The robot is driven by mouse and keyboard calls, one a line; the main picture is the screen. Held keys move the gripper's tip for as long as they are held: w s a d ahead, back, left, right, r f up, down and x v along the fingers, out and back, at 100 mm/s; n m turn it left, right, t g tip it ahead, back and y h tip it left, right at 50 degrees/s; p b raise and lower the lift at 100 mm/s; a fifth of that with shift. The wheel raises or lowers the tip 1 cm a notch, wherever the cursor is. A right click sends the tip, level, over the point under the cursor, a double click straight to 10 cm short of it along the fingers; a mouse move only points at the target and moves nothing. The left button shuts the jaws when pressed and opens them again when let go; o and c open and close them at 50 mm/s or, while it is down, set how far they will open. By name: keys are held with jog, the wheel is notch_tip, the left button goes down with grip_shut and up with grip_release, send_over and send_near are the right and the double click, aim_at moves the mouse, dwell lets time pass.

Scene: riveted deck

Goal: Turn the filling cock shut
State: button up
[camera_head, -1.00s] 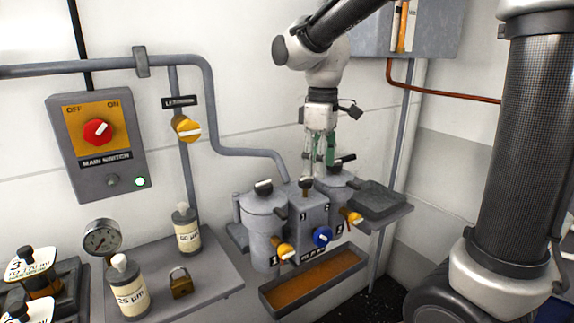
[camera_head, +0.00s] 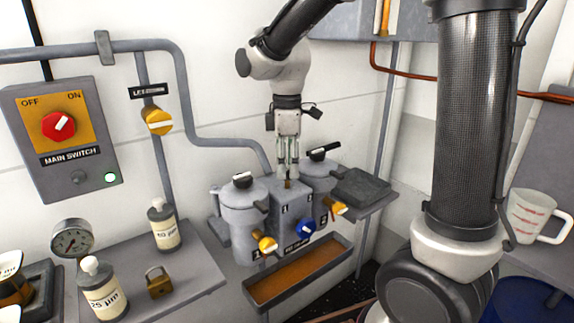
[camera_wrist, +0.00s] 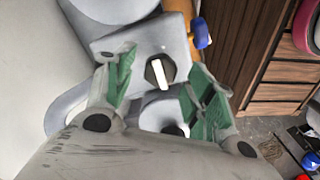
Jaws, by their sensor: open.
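A double filter unit stands on a wall shelf. Its grey centre block (camera_head: 284,208) sits between two round pots. A small dark hexagonal knob with a white bar (camera_wrist: 159,72) is on top of the block. No readable label confirms which handle is the filling cock. In the head view the fingers largely hide the knob.
The left pot (camera_head: 241,205) and right pot (camera_head: 319,180) stand close beside the fingers, with black-handled lids. Yellow taps (camera_head: 267,244) and a blue knob (camera_head: 306,227) face forward above a drip tray (camera_head: 300,272). Bottles and a padlock (camera_head: 159,283) are on the left shelf.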

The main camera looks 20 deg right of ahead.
jog(key=shift+f, duration=0.35)
jog(key=c, duration=1.1)
jog(key=shift+o, duration=0.2)
